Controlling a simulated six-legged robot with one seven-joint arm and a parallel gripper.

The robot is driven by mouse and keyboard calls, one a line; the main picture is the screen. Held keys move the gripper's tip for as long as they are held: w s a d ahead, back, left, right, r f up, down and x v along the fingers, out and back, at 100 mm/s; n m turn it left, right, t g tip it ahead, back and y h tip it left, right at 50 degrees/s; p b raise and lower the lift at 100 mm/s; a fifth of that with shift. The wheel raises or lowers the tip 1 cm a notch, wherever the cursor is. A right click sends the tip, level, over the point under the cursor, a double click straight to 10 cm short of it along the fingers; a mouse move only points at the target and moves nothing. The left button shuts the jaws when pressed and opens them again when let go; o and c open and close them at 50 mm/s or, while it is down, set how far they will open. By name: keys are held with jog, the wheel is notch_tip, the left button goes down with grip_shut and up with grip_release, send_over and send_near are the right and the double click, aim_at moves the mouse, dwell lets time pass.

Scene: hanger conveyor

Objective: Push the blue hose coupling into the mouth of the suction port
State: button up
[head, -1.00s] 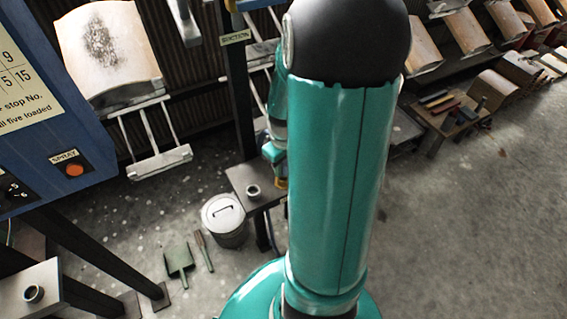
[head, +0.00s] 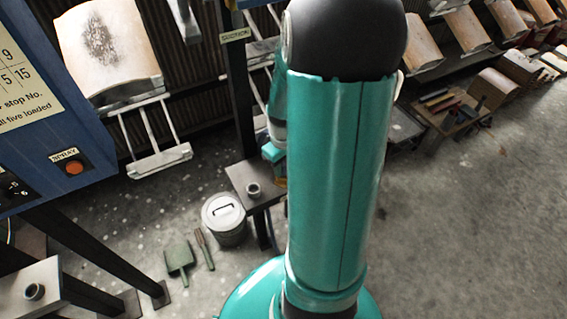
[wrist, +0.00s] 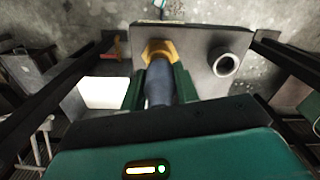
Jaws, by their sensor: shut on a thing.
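In the wrist view my gripper (wrist: 159,85) is shut on the dark blue hose coupling (wrist: 158,82), with one green finger on each side. A brass-coloured hexagonal piece (wrist: 160,49) shows at the coupling's far end, over the left part of a grey plate. The suction port (wrist: 223,62) is a grey ring with a dark round mouth on the same plate, right of the coupling and apart from it. In the head view the port (head: 253,190) stands left of my arm, below the SUCTION sign (head: 235,35). The held coupling is mostly hidden there by my arm.
The port's plate (head: 238,172) is carried by a dark post (head: 240,100). A lidded bin (head: 224,218), a dustpan (head: 179,258) and a brush (head: 204,248) are on the floor. A blue SPRAY box (head: 40,110) stands left. Floor at right is open.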

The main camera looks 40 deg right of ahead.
jog(key=shift+f, duration=1)
dwell(1.0)
jog(key=o, duration=0.7)
jog(key=shift+o, duration=0.4)
jog(key=o, duration=0.5)
notch_tip(320, 180, up, 14)
jog(key=shift+f, duration=0.1)
